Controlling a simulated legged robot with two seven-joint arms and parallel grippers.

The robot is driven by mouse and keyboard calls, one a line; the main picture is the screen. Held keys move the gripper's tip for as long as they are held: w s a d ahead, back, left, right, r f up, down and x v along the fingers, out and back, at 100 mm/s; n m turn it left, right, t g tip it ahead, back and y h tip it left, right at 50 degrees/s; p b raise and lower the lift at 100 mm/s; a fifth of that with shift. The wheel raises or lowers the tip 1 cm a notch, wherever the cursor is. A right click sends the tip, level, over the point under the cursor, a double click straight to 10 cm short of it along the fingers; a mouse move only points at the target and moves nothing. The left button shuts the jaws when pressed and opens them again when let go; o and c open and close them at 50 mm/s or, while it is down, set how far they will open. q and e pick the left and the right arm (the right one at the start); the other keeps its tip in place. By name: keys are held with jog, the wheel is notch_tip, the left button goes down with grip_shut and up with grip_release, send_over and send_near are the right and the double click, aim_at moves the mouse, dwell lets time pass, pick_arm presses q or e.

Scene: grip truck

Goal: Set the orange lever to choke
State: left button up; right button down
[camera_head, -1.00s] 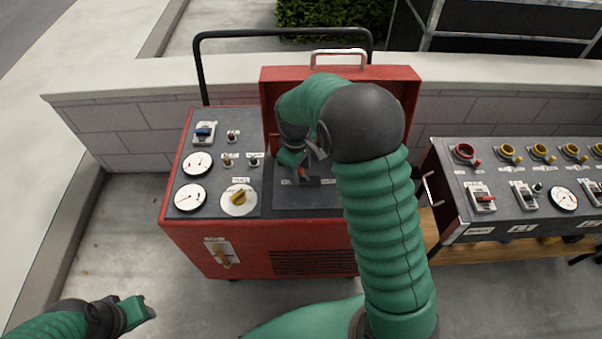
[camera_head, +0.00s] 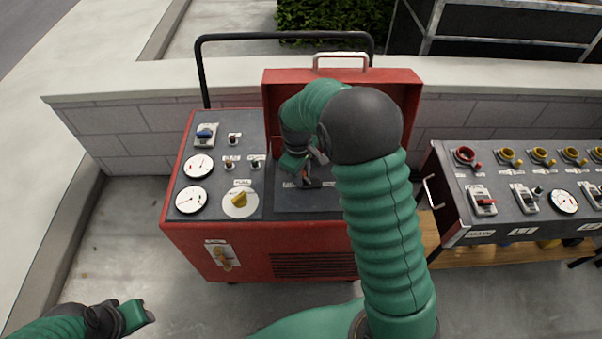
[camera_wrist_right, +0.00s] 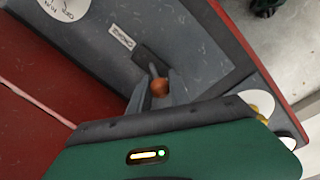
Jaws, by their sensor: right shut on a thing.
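The orange lever (camera_wrist_right: 159,87) shows in the right wrist view as an orange knob on a dark stem, on the dark panel of the red machine (camera_head: 265,245). My right gripper (camera_wrist_right: 160,92) is shut on it, one finger on each side of the knob. In the head view this right gripper (camera_head: 308,172) is over the recessed panel, and my arm hides part of that panel. A label reading "CHOKE" (camera_wrist_right: 121,37) lies near the stem in the wrist view. My left gripper (camera_head: 137,314) is low at the left, away from the machine; its finger gap is unclear.
A yellow knob (camera_head: 239,199), gauges (camera_head: 191,199) and switches are on the machine's left panel. The red raised lid (camera_head: 402,90) stands behind my right arm. A second panel (camera_head: 480,237) with red and yellow sockets stands at the right. The floor at the left is clear.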

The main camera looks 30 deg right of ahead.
aim_at(319, 181)
jog(key=shift+w+d+r+y, duration=0.15)
jog(key=shift+r+y, duration=0.1)
jog(key=shift+y, duration=0.05)
jog(key=shift+d+r+t+y+p, duration=0.2)
jog(key=shift+d+t+y+p, duration=0.1)
jog(key=shift+t+y, duration=0.3)
jog(key=shift+s+d+t+y, duration=0.35)
jog(key=shift+d+t+y, duration=0.15)
jog(key=shift+y, duration=0.2)
jog(key=t+y+b, duration=0.1)
jog(key=s+d+t+y+b, duration=0.1)
jog(key=y, duration=0.1)
jog(key=d+y+b, duration=0.1)
jog(key=b, duration=0.1)
jog(key=shift+s+f+m+t, duration=0.15)
jog(key=shift+s+m+t, duration=0.15)
jog(key=shift+t, duration=0.1)
jog(key=shift+s+d+f+t+y+b, duration=0.15)
jog(key=shift+t+y+b, duration=0.1)
jog(key=shift+y, duration=0.25)
jog(key=shift+s+d+t+y+b, duration=0.15)
jog(key=shift+t+y+b, duration=0.1)
jog(key=shift+y, duration=0.25)
jog(key=shift+s+d+f+t+y, duration=0.15)
jog(key=shift+t+y, duration=0.15)
jog(key=shift+y, duration=0.2)
